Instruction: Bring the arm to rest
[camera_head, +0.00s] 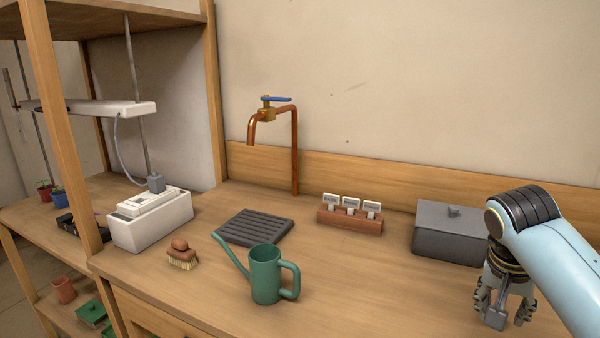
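My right arm (560,260) comes in from the right edge, pale blue with a black ringed joint. Its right gripper (504,312) points down over the right front of the wooden counter (380,290). Its dark fingers stand apart, with a small grey block-like part showing in front between them. I see no task object clearly held in it. The gripper is in front of the grey lidded box (445,243); whether the fingertips touch the counter cannot be told. My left gripper is not in view.
A green watering can (266,277), brush (182,257), dark ribbed tray (253,227) and wooden block with white labels (350,221) stand on the counter. A copper tap (295,150) rises behind. A white box (150,222) is at left. Counter between can and gripper is clear.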

